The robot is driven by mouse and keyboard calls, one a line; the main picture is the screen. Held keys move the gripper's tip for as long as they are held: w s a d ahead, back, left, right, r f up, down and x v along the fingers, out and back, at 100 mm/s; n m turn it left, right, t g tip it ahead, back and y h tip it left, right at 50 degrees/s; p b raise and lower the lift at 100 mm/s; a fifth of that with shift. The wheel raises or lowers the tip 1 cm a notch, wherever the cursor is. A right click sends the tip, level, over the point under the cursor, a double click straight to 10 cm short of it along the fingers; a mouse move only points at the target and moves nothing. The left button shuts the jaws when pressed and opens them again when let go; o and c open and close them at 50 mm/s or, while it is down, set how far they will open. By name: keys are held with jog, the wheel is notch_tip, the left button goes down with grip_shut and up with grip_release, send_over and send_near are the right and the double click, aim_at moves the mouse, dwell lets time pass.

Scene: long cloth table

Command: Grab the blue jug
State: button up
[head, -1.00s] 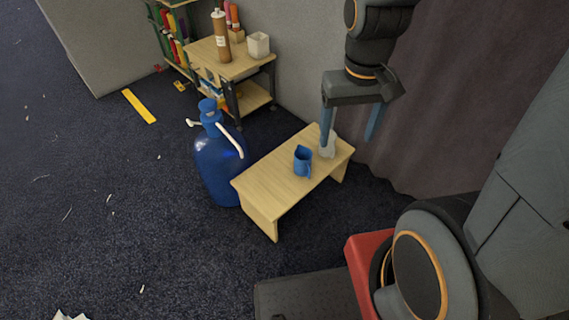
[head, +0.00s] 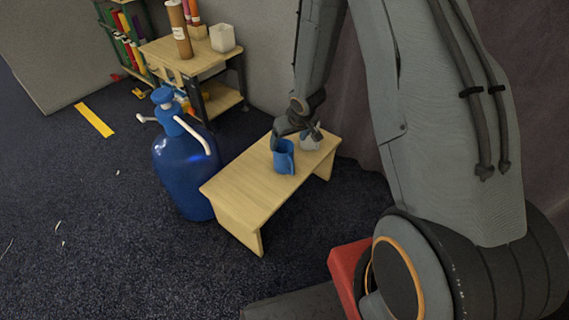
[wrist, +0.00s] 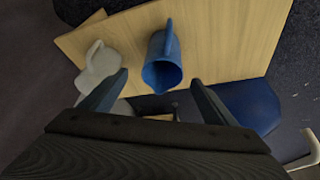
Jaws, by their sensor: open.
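The blue jug (head: 284,157) stands on the small wooden table in the head view, with its handle toward the right. In the wrist view the blue jug (wrist: 162,62) shows its open mouth, with its handle pointing up the picture. My gripper (wrist: 158,82) is open, its two blue-grey fingers on either side of the jug's mouth in the picture; nothing is held. In the head view my gripper (head: 285,139) is at the jug's upper rim, partly hidden by my wrist. I cannot tell whether a finger touches the jug.
A whitish jug (wrist: 98,66) stands close beside the blue one on the wooden table (head: 235,190). A large blue bottle with white handles (head: 184,172) stands on the floor left of the table. A wooden shelf unit (head: 190,62) is behind. The table's front part is clear.

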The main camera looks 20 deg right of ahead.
aim_at(284, 150)
jog(key=b+x, duration=0.1)
jog(key=x, duration=0.1)
jog(key=b+x, duration=0.1)
jog(key=x, duration=0.2)
jog(key=b+x, duration=0.1)
jog(key=x, duration=0.1)
jog(key=shift+s+a+f, duration=0.25)
jog(key=shift+s+f, duration=0.05)
jog(key=shift+f, duration=0.05)
jog(key=shift+c, duration=0.4)
jog(key=shift+r, duration=0.1)
jog(key=c, duration=1.4)
